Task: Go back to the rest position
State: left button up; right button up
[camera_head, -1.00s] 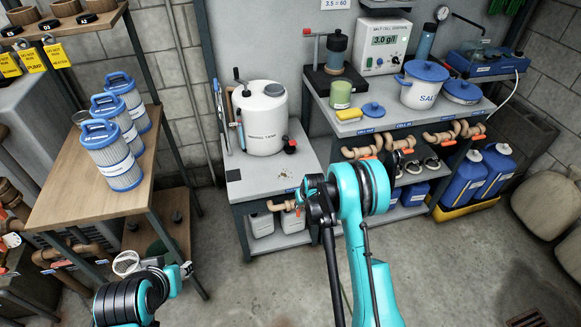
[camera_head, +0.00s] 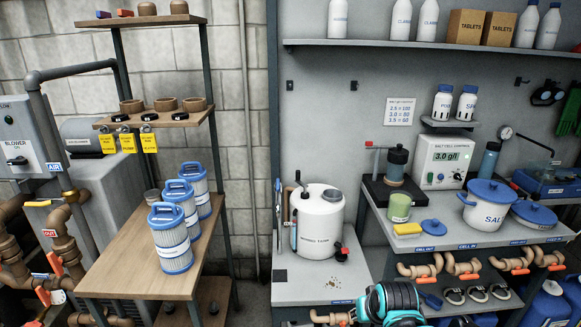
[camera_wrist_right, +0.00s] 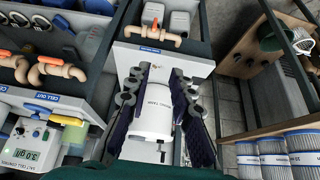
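My right gripper (camera_wrist_right: 158,110) shows in the right wrist view. Its two dark-padded fingers are spread wide apart with nothing held between them. The white tank (camera_wrist_right: 152,112) shows in the gap between the fingers, beyond them. In the head view the same tank (camera_head: 320,225) stands upright on the low grey bench, with no gripper touching it. Only a teal and black joint of my right arm shows at the bottom edge of the head view; the right gripper is out of that picture. My left gripper is in neither current view.
Blue-capped filter cartridges (camera_head: 171,238) stand on a wooden shelf at left. The right bench (camera_head: 447,232) holds a salt pot (camera_head: 487,207), a control box (camera_head: 441,160), a green jar (camera_head: 398,208) and a yellow sponge (camera_head: 407,229). Brown pipe fittings (camera_head: 463,266) hang below its edge.

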jog(key=s+r+t, duration=0.1)
jog(key=s, duration=1.4)
jog(key=shift+s+a+r, duration=0.25)
jog(key=shift+s+a, duration=0.05)
jog(key=shift+a, duration=0.1)
